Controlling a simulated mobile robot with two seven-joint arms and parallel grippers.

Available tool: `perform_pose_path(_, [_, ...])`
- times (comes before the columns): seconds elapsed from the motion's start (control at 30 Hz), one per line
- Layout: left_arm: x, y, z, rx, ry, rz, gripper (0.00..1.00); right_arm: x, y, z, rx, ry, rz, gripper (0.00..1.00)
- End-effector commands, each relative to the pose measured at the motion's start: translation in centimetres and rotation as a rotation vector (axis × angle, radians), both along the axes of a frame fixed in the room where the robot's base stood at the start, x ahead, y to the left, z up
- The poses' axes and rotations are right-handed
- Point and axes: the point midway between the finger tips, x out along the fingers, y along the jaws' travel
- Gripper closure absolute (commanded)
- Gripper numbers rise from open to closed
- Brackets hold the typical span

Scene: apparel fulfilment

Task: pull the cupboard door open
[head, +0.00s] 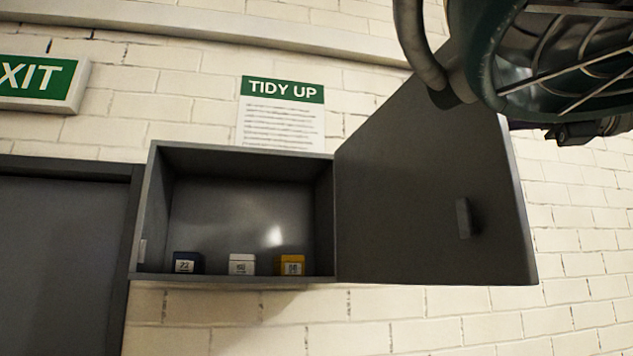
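The grey wall cupboard (235,278) hangs on the brick wall in the middle of the head view. Its door (405,190) stands wide open, swung out to the right from the cupboard's right edge. A small upright grey handle (463,218) shows on the door near its free side. Inside, on the cupboard floor, stand a dark blue box (187,263), a white box (242,264) and a yellow box (290,265). Neither of my grippers is in view, and nothing is seen touching the door.
A green caged lamp (560,60) fills the upper right and overlaps the door's top corner. A TIDY UP sign (281,108) is on the wall behind the cupboard top. An EXIT sign (38,83) and a dark door (60,260) are at left.

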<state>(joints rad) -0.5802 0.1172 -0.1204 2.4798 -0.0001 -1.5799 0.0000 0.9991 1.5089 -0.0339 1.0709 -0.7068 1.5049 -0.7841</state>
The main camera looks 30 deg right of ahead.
Motion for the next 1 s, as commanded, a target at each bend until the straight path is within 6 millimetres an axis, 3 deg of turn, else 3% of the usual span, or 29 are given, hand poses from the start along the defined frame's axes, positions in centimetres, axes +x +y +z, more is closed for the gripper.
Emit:
perform_pose_path(0.37, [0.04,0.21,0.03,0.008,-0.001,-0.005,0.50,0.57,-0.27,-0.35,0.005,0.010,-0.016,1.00])
perform_pose_path(0.4, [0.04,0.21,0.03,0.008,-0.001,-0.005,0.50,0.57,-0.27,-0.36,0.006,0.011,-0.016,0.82])
perform_pose_path(0.67, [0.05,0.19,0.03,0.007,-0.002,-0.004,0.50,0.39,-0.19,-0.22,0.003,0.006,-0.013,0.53])
perform_pose_path(1.0, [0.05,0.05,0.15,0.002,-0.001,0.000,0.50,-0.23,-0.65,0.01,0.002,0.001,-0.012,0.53])
